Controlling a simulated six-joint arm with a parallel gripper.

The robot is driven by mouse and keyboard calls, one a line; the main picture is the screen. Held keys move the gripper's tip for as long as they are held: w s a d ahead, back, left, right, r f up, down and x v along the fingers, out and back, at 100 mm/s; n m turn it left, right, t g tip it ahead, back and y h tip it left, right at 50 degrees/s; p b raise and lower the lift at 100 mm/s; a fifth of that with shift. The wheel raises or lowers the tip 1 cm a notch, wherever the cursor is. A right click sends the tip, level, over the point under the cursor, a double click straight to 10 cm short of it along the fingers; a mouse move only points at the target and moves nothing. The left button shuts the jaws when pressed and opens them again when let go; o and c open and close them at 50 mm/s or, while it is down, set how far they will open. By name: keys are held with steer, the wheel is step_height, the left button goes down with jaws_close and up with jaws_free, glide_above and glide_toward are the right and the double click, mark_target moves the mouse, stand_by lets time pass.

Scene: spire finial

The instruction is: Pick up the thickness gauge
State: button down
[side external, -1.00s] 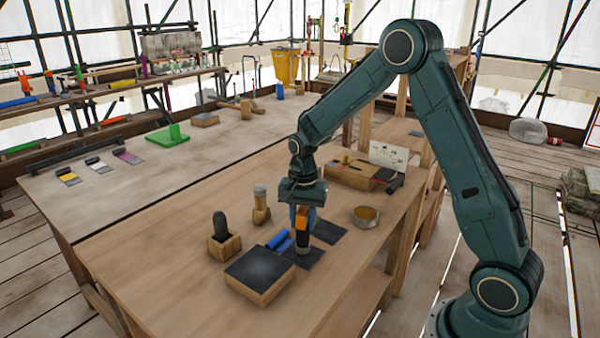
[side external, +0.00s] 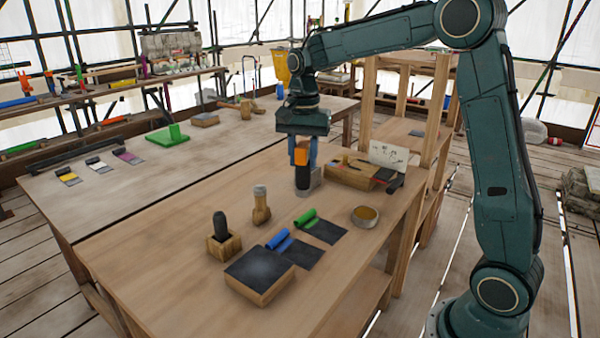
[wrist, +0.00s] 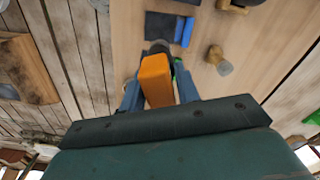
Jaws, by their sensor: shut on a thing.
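The thickness gauge (side external: 301,157) has an orange body with a dark, rounded lower end. My gripper (side external: 303,151) is shut on its orange body, with blue fingers on either side. The gauge hangs roughly upright above the workbench, apart from the dark mats. In the wrist view the orange gauge (wrist: 156,80) sits between the fingers of my gripper (wrist: 158,92), its dark end pointing away from the camera.
A dark-topped block (side external: 260,273), a wooden holder (side external: 224,244), a round dish (side external: 365,216) and a wooden box (side external: 345,175) stand nearby. The bench's left front is clear.

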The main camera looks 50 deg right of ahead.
steer(key=shift+r, duration=0.7)
steer(key=shift+f, duration=0.15)
steer(key=shift+w+f+n, duration=0.1)
steer(key=shift+f+n, duration=0.4)
step_height(320, 180, down, 15)
steer(key=n, duration=1.1)
steer(key=shift+f, duration=1.7)
